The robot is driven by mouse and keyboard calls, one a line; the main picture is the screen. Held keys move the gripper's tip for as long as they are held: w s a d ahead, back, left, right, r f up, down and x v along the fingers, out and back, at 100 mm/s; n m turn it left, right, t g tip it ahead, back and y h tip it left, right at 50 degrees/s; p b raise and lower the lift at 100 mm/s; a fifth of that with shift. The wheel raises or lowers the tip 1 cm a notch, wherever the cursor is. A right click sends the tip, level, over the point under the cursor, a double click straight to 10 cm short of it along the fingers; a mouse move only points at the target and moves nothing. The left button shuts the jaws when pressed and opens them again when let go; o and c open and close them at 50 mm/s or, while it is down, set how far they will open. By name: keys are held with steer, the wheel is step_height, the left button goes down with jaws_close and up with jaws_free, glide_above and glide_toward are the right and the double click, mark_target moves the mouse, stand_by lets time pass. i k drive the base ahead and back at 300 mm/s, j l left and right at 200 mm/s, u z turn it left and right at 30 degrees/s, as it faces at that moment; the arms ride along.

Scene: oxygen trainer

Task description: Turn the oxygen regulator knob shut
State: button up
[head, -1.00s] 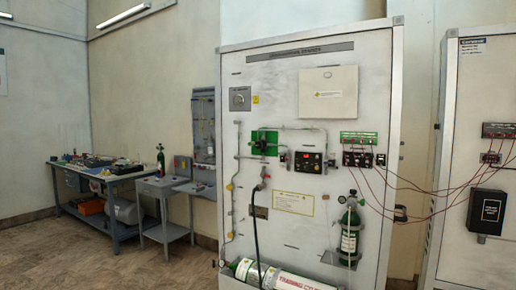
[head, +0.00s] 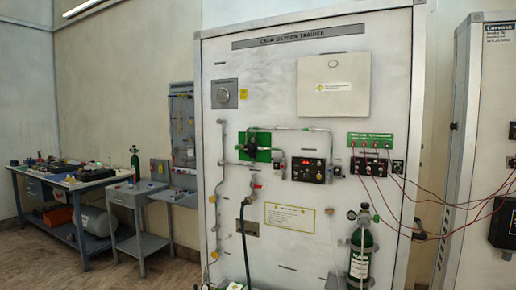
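The crew oxygen trainer is a tall white panel (head: 300,257) in the middle of the head view. A small black round part, which looks like a knob (head: 249,147), sits on a green plate (head: 264,155) at the panel's left centre. A green cylinder (head: 360,265) stands upright at the panel's lower right, with a valve and gauge (head: 364,214) on top. I cannot tell for certain which of these is the oxygen regulator knob, nor its turn position. My gripper is not in view.
A black panel with switches (head: 309,170) is right of the green plate, and red wires (head: 440,204) run to the right-hand cabinet (head: 496,80). A workbench (head: 73,181) and grey stand (head: 136,198) are at the left. Bare floor (head: 40,262) shows at lower left.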

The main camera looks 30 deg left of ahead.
mark_target(247, 149)
steer(key=i+j+z, duration=0.25)
steer(key=j+z, duration=0.25)
steer(key=j, duration=1.1)
steer(key=j+z, duration=0.5)
steer(key=j, duration=1.15)
